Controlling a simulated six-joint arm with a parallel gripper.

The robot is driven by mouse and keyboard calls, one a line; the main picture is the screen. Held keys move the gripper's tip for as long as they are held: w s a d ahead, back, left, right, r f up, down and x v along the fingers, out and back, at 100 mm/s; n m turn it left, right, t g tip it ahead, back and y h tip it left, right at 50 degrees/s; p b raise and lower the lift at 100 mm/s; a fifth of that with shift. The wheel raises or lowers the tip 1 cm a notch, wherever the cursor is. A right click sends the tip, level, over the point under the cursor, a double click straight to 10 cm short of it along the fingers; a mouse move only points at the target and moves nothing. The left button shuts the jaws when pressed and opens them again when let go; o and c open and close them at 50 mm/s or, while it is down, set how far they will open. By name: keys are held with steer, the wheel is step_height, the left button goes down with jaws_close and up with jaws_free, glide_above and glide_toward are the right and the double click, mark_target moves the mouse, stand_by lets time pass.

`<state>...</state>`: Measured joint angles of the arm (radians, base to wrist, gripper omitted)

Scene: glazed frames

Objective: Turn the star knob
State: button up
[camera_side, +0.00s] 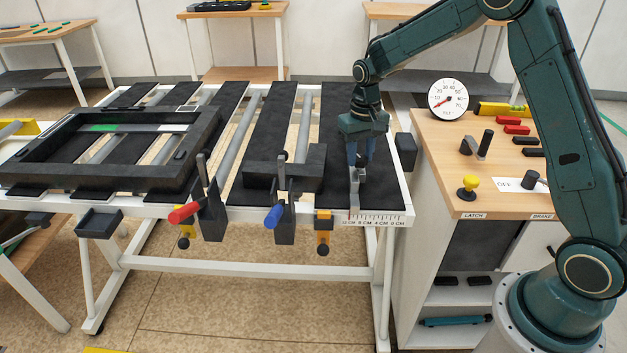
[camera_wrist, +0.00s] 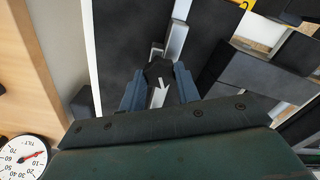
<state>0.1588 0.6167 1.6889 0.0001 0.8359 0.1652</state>
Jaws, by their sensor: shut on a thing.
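My gripper (camera_side: 360,160) points down over the front right part of the table, above the scale marked in cm. In the wrist view its two blue fingers (camera_wrist: 159,86) are shut on the dark star knob (camera_wrist: 158,71), one finger on each side. A pale pointer mark shows at the knob between the fingers. A grey metal bar (camera_wrist: 177,40) runs beyond the knob. In the side view the fingers hide the knob, and a grey metal piece (camera_side: 358,190) shows just below them, near the scale (camera_side: 376,219).
A black frame (camera_side: 40,176) lies on the table's left. A red-handled clamp (camera_side: 185,212) and a blue-handled clamp (camera_side: 275,215) stand at the front edge, left of my gripper. The wooden cabinet at right carries a tilt dial (camera_side: 448,99), a yellow knob (camera_side: 468,184) and a black crank (camera_side: 483,145).

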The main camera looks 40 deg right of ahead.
mark_target(360, 157)
steer(key=shift+m, duration=1)
steer(key=o, duration=1)
steer(key=shift+r, duration=0.1)
step_height(360, 157, up, 14)
steer(key=shift+f, duration=0.2)
